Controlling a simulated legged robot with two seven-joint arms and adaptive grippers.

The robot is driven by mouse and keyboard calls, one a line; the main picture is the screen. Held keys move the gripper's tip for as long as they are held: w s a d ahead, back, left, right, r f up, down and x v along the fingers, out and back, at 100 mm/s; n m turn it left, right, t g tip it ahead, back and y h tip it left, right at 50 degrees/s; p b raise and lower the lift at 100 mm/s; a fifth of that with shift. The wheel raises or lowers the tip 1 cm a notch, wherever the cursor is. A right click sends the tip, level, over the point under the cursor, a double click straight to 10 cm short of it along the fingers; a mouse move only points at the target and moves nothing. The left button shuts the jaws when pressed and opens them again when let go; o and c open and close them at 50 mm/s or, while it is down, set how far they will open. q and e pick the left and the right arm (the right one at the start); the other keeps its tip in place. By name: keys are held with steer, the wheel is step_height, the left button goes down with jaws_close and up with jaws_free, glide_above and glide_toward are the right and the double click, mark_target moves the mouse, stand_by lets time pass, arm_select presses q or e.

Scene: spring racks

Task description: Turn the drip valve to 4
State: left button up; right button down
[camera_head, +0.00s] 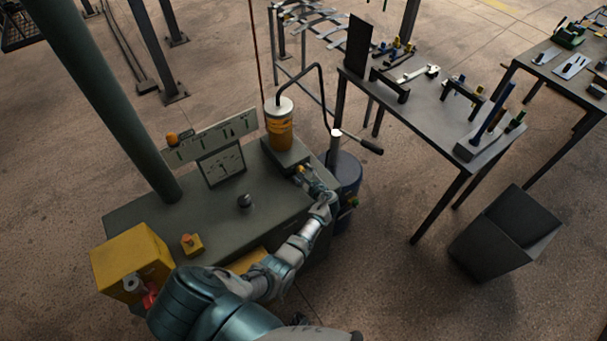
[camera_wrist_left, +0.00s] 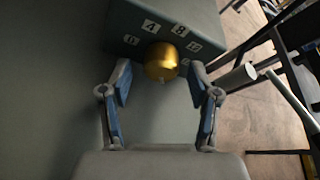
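The drip valve shows in the left wrist view as a round gold knob (camera_wrist_left: 161,62) on a dark grey block (camera_wrist_left: 205,18). White number labels, including a 4 (camera_wrist_left: 151,26), an 8 (camera_wrist_left: 180,30) and a 12 (camera_wrist_left: 194,46), curve around its far side. I cannot make out which label the knob points to. My left gripper (camera_wrist_left: 160,78) is open, one finger on each side of the knob, with visible gaps. In the head view my left gripper (camera_head: 305,176) is at the front of the block under a yellow canister (camera_head: 280,128). My right gripper is not in view.
The green machine top (camera_head: 150,212) holds a dial panel (camera_head: 222,164), a black knob (camera_head: 245,201) and an orange button (camera_head: 190,241). A dark blue drum (camera_head: 346,178) with a lever stands right of the canister. A tool table (camera_head: 425,105) and grey bin (camera_head: 505,235) stand farther right.

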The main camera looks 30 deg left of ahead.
arm_select(q)
steer(key=v, duration=1.2)
